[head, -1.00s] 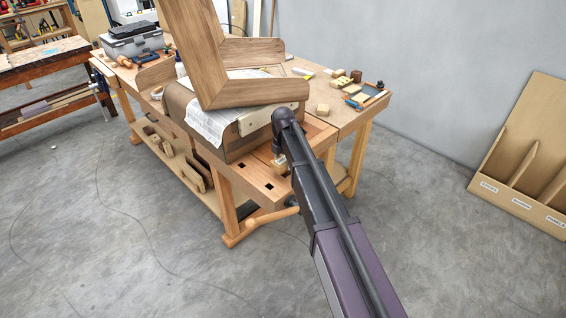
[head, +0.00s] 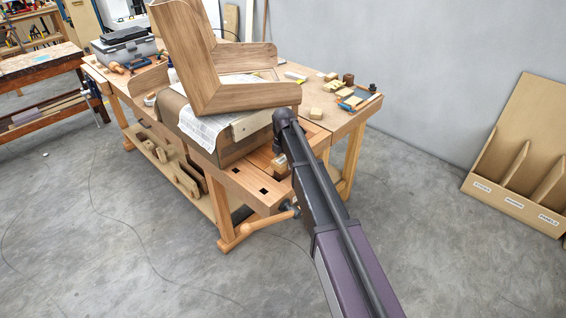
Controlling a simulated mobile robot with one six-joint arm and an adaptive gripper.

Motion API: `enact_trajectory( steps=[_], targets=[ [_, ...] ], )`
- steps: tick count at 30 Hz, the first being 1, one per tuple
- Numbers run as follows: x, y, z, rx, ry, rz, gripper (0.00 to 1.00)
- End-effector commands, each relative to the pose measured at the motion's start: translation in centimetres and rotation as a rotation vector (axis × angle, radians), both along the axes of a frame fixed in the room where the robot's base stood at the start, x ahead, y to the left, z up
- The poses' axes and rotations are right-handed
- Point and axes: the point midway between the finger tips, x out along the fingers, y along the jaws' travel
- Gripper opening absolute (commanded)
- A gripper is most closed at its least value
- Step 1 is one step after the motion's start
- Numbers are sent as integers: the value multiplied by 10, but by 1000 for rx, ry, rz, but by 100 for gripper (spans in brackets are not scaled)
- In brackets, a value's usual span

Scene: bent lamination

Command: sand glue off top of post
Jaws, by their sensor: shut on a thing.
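A large wooden piece (head: 250,97) with an upright post (head: 182,50) and a lower leg joined at a bend rests on the workbench (head: 240,180), over a brown block-like form (head: 172,108) and a white printed sheet (head: 205,130). The post's upper end is cut off by the top of the picture, and I cannot make out glue. My gripper (head: 279,157) is small and mostly hidden below my arm's end joint.
Small wood blocks (head: 333,88) and tools lie on the bench's right end. A grey toolbox (head: 125,52) stands at its far left. A wooden vise handle (head: 265,222) juts from the front. A plywood rack (head: 520,165) leans on the right wall. The floor between is clear.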

Motion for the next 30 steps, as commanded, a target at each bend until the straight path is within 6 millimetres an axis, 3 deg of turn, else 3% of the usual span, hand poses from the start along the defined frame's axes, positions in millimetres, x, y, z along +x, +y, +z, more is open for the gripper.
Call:
enact_trajectory(
  steps=[21, 30],
  targets=[
    [25, -20, -3, 0, 0, -1, 41],
    [27, -21, -3, -1, -1, 0, 41]
  ],
)
